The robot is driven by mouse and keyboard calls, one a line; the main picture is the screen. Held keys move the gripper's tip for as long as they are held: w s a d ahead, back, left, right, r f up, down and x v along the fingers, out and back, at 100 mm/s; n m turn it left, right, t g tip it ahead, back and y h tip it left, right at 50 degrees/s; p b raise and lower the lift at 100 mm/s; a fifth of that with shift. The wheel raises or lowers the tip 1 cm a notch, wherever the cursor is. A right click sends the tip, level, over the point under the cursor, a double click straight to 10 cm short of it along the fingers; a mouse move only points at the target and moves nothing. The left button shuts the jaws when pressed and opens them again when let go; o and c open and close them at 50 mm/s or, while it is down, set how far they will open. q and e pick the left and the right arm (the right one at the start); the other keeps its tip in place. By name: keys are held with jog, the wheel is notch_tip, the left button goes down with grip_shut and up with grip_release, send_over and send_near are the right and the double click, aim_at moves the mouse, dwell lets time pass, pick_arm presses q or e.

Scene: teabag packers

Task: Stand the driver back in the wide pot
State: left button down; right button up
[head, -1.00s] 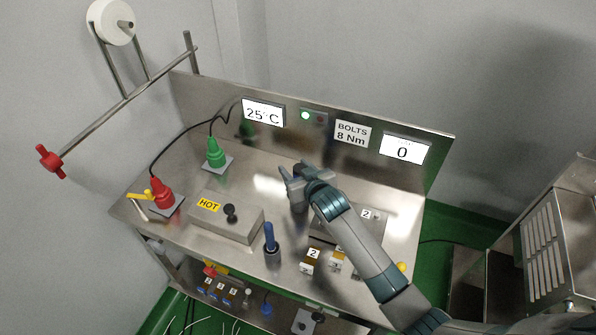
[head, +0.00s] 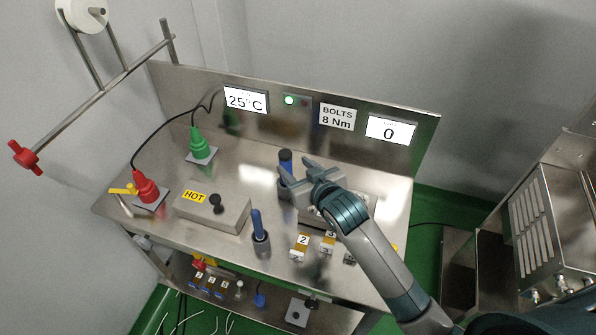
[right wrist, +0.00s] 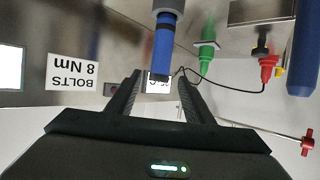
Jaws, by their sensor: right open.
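A blue-handled tool (head: 285,160) with a dark top stands upright in a grey pot (head: 285,188) toward the back of the steel bench. A second blue-handled tool (head: 257,225) stands leaning slightly in another grey pot (head: 261,244) at the front. I cannot tell for certain which is the driver or which pot is the wide one. My right gripper (head: 298,168) is open and empty, just right of the rear tool. In the right wrist view the rear blue handle (right wrist: 163,48) is beyond the fingers, apart from them. My left gripper is not in view.
Left of the pots is a HOT block (head: 213,213) with a black knob. Red (head: 146,187) and green (head: 199,145) corded tools stand at the left. Numbered blocks (head: 301,245) stand at the front right. The back panel (head: 200,93) closes the bench behind.

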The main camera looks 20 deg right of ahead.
jog(key=shift+s+d+r, duration=0.1)
jog(key=shift+s+r, duration=0.15)
jog(key=shift+s, duration=0.25)
dwell(0.5)
